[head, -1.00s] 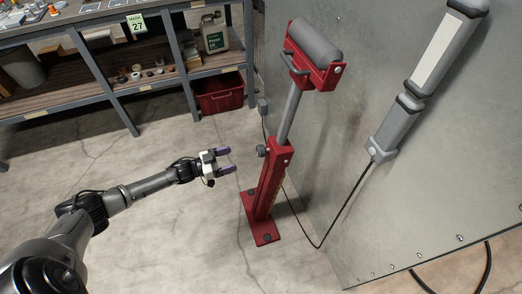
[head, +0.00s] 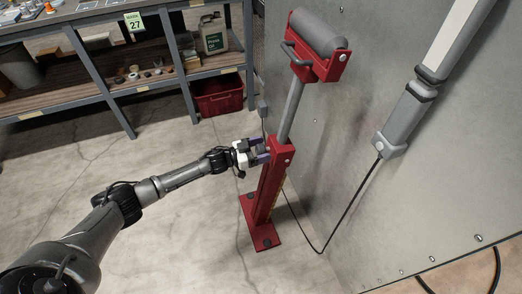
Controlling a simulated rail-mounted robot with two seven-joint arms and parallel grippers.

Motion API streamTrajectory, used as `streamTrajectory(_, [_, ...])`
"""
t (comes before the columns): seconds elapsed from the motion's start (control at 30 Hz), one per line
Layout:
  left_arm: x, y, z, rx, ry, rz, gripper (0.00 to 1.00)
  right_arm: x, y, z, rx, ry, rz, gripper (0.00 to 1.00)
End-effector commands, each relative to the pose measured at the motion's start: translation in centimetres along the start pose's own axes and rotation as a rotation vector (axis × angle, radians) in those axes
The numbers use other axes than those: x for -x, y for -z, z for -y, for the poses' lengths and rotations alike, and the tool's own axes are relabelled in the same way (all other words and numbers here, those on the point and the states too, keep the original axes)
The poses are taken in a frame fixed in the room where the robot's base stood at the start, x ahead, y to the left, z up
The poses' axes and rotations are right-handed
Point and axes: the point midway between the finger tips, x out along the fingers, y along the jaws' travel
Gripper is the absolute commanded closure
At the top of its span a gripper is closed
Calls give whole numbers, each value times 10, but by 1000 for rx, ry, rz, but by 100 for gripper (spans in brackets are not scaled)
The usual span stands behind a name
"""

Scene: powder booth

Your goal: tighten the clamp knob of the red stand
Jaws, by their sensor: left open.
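The red stand (head: 268,187) stands upright on its flat red base plate (head: 263,236), close to the grey wall panel. A grey post (head: 291,112) rises from its red column and carries a red cradle with a dark grey roller (head: 319,33). My left gripper (head: 262,151) is at the left side of the column's top, where the clamp knob is. Its purple-tipped fingers are open and point right, one above and one below the knob's place. The knob is mostly hidden by the fingers, and I cannot tell whether they touch it. My right gripper is out of view.
The grey wall panel (head: 372,110) stands close behind and right of the stand, with a long lamp-like fixture (head: 408,115) and its black cable (head: 338,222) hanging to the floor. A shelf bench (head: 150,82) and a red crate (head: 219,95) are at the back left. The floor left is clear.

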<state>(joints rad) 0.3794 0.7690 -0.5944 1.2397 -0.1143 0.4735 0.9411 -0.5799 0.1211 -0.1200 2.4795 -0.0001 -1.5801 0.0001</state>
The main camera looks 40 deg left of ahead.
Motion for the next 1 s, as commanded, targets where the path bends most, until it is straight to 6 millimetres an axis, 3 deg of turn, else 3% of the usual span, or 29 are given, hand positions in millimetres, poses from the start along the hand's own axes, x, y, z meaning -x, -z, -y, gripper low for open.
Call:
streamTrajectory(0.27, [-1,0,0,0,0,0,25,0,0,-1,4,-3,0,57])
streamTrajectory(0.77, [0,0,0,0,0,0,73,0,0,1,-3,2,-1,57])
streamTrajectory(1.0, [0,0,0,-22,-4,0,74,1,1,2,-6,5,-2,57])
